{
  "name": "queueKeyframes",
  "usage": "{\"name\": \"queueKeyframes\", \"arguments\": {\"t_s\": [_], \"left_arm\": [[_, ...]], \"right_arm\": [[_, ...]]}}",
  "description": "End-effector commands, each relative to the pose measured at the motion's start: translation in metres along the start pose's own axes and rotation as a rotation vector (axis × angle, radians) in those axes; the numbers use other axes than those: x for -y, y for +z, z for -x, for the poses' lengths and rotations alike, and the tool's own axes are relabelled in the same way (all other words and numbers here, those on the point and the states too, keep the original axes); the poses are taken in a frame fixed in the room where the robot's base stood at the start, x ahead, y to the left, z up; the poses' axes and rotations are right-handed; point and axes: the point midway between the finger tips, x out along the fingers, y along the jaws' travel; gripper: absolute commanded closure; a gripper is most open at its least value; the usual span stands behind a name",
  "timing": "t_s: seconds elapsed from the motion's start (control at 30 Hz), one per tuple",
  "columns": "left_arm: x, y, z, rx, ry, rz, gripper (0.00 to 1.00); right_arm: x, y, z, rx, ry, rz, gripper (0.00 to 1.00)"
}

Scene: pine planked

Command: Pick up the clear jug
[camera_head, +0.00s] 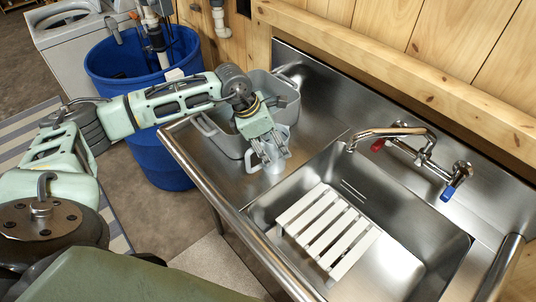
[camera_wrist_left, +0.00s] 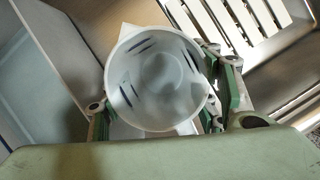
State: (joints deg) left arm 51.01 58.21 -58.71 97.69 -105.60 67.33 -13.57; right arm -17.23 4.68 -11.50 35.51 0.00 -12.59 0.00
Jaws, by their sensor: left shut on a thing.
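The clear jug (camera_head: 277,160) is a small, pale, translucent vessel at the left end of the steel sink counter, in front of the grey tub. My left gripper (camera_head: 268,150) reaches down over it and is shut on it, partly hiding it in the head view. In the left wrist view I look down into the round open mouth of the jug (camera_wrist_left: 158,80), with green-padded fingers on both sides. The jug looks empty, with dark marks on its inner wall. I cannot tell whether its base touches the counter. My right gripper is not in view.
A grey rectangular tub (camera_head: 230,140) stands right behind the jug. The sink basin (camera_head: 400,255) holds a white slatted rack (camera_head: 328,232). A faucet (camera_head: 400,140) with red and blue handles juts over the basin. A blue barrel (camera_head: 165,160) stands left of the counter.

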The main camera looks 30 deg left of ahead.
Motion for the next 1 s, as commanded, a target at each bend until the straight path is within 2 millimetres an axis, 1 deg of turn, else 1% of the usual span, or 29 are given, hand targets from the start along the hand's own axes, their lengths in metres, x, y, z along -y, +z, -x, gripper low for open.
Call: {"name": "queueKeyframes", "arguments": {"t_s": [0.03, 0.13, 0.47, 0.57, 0.67, 0.73, 0.77, 0.8, 0.87, 1.0], "left_arm": [[0.0, 0.0, 0.0, 0.0, 0.0, 0.0, 0.63], [0.0, 0.0, 0.0, 0.0, 0.0, 0.0, 0.71], [-0.001, 0.002, 0.003, 0.002, 0.001, 0.0, 0.71], [-0.001, 0.005, 0.01, 0.004, 0.002, -0.002, 0.71], [-0.002, 0.01, 0.022, 0.004, 0.004, -0.002, 0.71], [-0.002, 0.016, 0.034, 0.007, 0.005, -0.002, 0.71], [0.001, 0.019, 0.038, 0.006, 0.003, -0.005, 0.71], [0.01, 0.027, 0.039, 0.007, -0.001, -0.008, 0.71], [0.021, 0.037, 0.043, 0.006, 0.0, -0.009, 0.71], [0.046, 0.063, 0.055, 0.008, 0.0, -0.009, 0.71]], "right_arm": [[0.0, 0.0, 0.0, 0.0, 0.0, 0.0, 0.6], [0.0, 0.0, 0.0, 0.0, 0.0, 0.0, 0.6], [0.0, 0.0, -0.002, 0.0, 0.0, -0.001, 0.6], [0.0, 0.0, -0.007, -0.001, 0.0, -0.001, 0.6], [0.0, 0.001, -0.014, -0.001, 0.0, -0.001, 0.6], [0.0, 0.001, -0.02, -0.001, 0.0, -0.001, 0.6], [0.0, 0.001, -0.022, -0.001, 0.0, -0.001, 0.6], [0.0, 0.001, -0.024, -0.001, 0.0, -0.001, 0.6], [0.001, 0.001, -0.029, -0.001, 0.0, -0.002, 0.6], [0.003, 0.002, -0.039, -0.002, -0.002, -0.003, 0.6]]}}
